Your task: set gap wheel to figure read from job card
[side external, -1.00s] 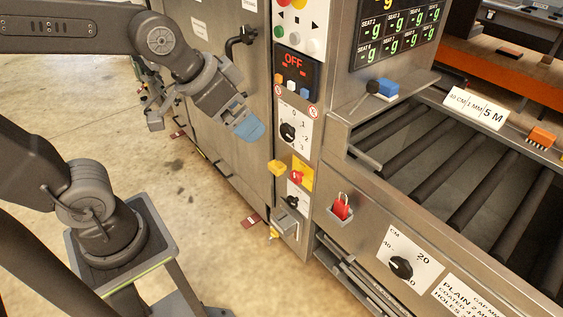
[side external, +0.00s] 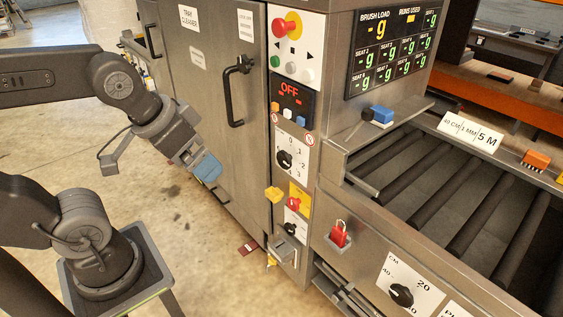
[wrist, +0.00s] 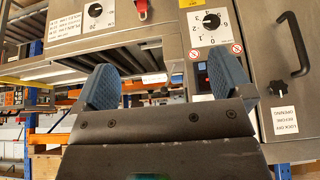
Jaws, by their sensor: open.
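A white-plated dial with a black knob (side external: 285,159), numbered from 0 in single steps, is on the machine's front panel. I take it for the gap wheel. It also shows upside down in the wrist view (wrist: 211,20); its exact setting is hard to read. A white card (side external: 470,132) reading "40 CM | 1 MM | 5 M" stands on the conveyor's far rail. My gripper (side external: 207,170) has blue fingers and hangs left of the panel, before the grey door, apart from the dial. In the wrist view my gripper (wrist: 165,82) is open and empty.
A display (side external: 290,95) reads OFF above the dial. A yellow plate with a red switch (side external: 294,203) sits below. A CM dial (side external: 401,295) and red padlock (side external: 340,234) are on the conveyor's side. The door handle (side external: 236,90) projects near my gripper.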

